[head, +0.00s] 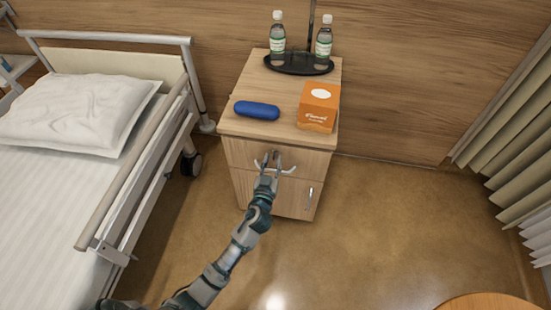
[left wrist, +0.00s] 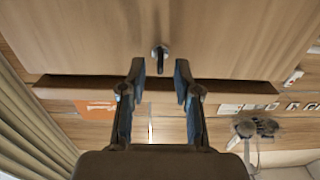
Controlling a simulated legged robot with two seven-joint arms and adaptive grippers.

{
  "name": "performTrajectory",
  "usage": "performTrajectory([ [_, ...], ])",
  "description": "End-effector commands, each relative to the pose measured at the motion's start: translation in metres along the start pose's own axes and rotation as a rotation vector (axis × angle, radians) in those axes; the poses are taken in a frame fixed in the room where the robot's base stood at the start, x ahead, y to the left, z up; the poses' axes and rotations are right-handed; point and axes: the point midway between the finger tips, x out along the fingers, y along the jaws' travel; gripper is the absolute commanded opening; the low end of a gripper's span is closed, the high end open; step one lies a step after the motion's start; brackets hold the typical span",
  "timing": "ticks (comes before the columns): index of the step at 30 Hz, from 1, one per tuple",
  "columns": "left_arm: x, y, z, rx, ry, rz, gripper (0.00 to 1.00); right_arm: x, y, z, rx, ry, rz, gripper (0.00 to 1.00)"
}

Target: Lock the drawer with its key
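The drawer (head: 240,152) is the upper front of the wooden bedside cabinet and looks closed. In the left wrist view, which is upside down, the drawer front (left wrist: 90,42) fills the top. My left gripper (head: 273,155) is in front of the drawer and hides the key in the head view. In the left wrist view the gripper (left wrist: 159,66) is open, its fingertips on either side of the key with gaps, not touching it. My right gripper is not in view.
On the cabinet top (head: 262,80) are a blue case (head: 257,110), an orange tissue box (head: 318,107) and a dark tray (head: 300,66) with two bottles. A door handle (head: 310,198) is below right.

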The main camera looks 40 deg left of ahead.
Motion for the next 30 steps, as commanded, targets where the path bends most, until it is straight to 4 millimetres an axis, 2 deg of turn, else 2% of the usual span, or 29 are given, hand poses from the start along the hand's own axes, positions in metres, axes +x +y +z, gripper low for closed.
performTrajectory([
  [6,0.015,-0.001,0.0,0.001,0.0,-0.001,0.32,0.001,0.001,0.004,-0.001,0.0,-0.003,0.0],
  [14,0.016,0.0,-0.001,0.0,0.0,-0.001,0.32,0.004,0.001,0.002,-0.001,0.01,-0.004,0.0],
  [18,0.016,0.0,0.0,0.0,0.0,0.0,0.0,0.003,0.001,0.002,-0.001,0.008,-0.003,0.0],
  [30,0.016,0.0,-0.001,0.024,0.0,0.0,0.0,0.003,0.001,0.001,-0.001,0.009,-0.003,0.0],
])
